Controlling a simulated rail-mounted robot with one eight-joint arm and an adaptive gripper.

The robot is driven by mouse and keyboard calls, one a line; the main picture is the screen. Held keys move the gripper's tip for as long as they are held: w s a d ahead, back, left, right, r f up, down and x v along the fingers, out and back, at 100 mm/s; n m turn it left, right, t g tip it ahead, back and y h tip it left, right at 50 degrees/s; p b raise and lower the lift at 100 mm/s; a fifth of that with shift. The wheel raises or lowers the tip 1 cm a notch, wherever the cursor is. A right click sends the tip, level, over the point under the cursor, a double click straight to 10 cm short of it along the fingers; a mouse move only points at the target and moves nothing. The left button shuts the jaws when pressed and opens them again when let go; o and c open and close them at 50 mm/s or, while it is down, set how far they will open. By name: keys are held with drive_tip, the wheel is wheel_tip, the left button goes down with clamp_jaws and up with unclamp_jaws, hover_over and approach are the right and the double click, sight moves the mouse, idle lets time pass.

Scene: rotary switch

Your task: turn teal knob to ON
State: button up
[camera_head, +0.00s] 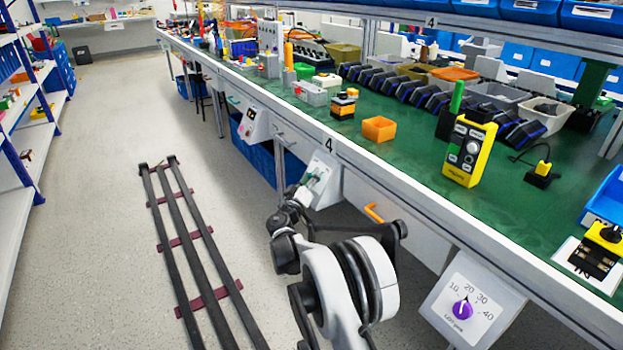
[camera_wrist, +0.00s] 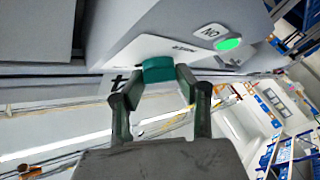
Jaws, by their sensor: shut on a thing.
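The teal knob (camera_wrist: 158,69) sits between the two fingers of my gripper (camera_wrist: 156,78) in the wrist view, on a white panel face. My gripper is shut on the knob, with a finger on each side. The ON label (camera_wrist: 210,32) appears upside down beside a bright green lamp (camera_wrist: 229,43), up and right of the knob. In the head view, my gripper (camera_head: 303,193) is at the white switch box (camera_head: 325,172) under the bench edge. The knob's pointer and the rest of its markings are hidden or too small to read.
A box with a purple dial (camera_head: 463,309) hangs under the bench to the right, and another switch box (camera_head: 252,124) hangs farther left. An orange handle (camera_head: 374,213) lies between the boxes. The green bench top (camera_head: 430,210) is above. Dark rails (camera_head: 195,245) run along the floor.

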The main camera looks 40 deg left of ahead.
drive_tip(key=shift+m+h, duration=0.3)
drive_tip(key=shift+m, duration=0.1)
drive_tip(key=o, duration=1.1)
drive_tip(key=v, duration=1.2)
drive_tip(key=shift+f, duration=0.2)
drive_tip(key=shift+w, duration=0.1)
